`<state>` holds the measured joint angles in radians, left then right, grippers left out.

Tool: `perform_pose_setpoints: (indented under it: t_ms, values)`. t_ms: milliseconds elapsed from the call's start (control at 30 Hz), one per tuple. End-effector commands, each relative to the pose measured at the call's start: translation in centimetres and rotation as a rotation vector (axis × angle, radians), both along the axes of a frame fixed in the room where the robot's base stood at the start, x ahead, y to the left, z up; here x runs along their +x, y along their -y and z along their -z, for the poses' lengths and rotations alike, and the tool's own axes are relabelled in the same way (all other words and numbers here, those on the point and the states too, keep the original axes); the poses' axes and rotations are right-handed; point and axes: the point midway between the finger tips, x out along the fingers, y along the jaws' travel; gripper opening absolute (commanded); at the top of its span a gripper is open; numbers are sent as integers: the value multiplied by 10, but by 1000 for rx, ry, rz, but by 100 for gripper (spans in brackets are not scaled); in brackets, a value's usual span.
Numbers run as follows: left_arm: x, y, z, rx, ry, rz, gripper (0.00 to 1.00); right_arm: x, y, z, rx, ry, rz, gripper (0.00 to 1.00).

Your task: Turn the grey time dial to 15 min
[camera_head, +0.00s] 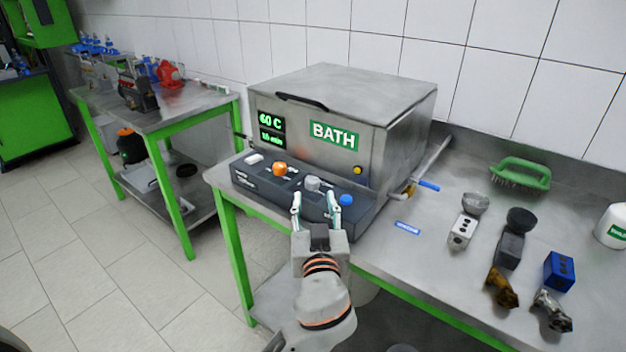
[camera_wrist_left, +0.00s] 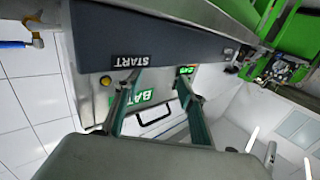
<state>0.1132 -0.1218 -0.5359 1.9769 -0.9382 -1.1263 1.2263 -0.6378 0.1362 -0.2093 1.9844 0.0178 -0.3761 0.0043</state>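The grey time dial (camera_head: 312,184) sits on the dark sloping control panel (camera_head: 262,182) of the steel bath, between an orange dial (camera_head: 280,169) and a blue button (camera_head: 346,200). The bath's green display (camera_head: 271,132) reads 60 C, with a lower line that looks like 15 min. My left gripper (camera_head: 316,204) is open and empty in front of the grey dial, its fingertips spread to either side, apparently clear of it. In the left wrist view the open fingers (camera_wrist_left: 158,85) show in front of the bath; I cannot make out the dial there. My right gripper is not in view.
A white switch (camera_head: 254,159) is at the panel's left end. A green brush (camera_head: 521,172), several small fittings and a white container (camera_head: 612,226) stand on the bench to the right. A blue-handled valve (camera_head: 428,185) sticks out beside the bath.

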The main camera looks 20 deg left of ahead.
Motion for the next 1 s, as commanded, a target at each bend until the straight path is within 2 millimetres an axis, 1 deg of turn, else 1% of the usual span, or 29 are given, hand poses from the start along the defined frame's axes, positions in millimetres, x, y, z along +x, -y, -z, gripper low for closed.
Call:
perform_pose_setpoints:
  t_ms: [300,433,600,867,967,1000]
  values:
    - [44,-17,-2,4,2,-1,40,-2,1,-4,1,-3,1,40]
    - [59,-22,-1,4,1,0,40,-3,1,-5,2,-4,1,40]
    - [68,-25,0,3,-1,0,40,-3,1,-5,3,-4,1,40]
    - [69,-26,0,2,-2,0,40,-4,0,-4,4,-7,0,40]
    - [69,-26,0,1,-1,0,16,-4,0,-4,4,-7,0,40]
    - [69,-26,0,1,-1,0,6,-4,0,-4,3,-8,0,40]
